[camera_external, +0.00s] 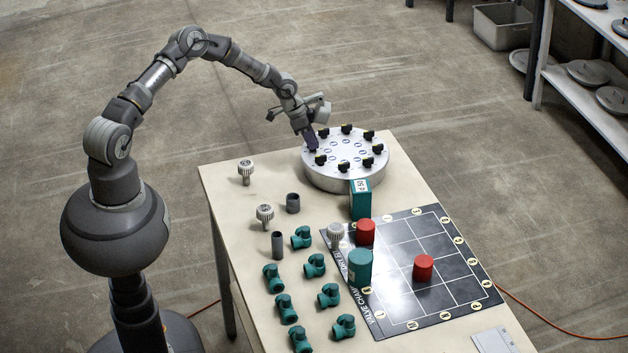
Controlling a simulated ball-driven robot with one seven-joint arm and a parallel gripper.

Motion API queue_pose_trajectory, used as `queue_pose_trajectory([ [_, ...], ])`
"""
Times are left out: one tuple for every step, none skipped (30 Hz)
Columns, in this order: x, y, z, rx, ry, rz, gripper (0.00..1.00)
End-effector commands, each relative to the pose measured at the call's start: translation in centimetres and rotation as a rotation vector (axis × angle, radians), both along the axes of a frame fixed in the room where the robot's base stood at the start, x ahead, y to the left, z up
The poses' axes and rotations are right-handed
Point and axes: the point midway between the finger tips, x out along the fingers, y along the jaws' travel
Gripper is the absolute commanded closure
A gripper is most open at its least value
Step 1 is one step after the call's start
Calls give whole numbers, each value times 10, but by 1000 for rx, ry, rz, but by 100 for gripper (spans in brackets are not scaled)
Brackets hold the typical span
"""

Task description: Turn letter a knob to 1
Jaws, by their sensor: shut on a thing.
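A round metal panel (344,183) stands at the far end of the table, with several black knobs (378,149) set in a ring on its top. The letters beside the knobs are too small to read, so I cannot tell which one is a. My gripper (312,147) is at the left side of the panel, pointing down onto its top. It is shut on a knob there, which the fingers mostly hide. That knob's setting cannot be read.
On the pale table (225,200), a teal box (360,199) stands just in front of the panel. White-topped knobs (246,171), grey pipes (278,245) and several teal valves (302,238) lie at left. A black grid board (400,225) holds red cylinders (423,268) and a teal cylinder (359,268).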

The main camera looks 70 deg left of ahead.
Motion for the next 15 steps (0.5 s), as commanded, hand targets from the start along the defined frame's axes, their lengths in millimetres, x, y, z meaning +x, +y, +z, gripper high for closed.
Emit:
queue_pose_trajectory([
  [1, 1, 2, -4, -1, -38, 100],
  [0, 2, 2, -3, 0, -66, 100],
  [1, 2, 2, -2, -3, -104, 100],
  [1, 2, 1, -4, -1, -133, 100],
  [1, 2, 1, -3, -1, -162, 100],
  [1, 2, 1, -2, -1, -200, 100],
  [2, 2, 0, -3, -3, -229, 100],
  [1, 2, 0, -2, -2, -257, 100],
  [2, 3, 0, -3, -3, -292, 100],
  [2, 3, 0, -2, -2, -320, 100],
  [2, 3, 0, -2, -3, -347, 100],
  [2, 3, -1, -1, -3, -382, 100],
  [2, 3, -1, -1, -3, -407, 100],
  [2, 3, -1, -1, -3, -431, 100],
  [2, 3, -1, -1, -2, -462, 100],
])
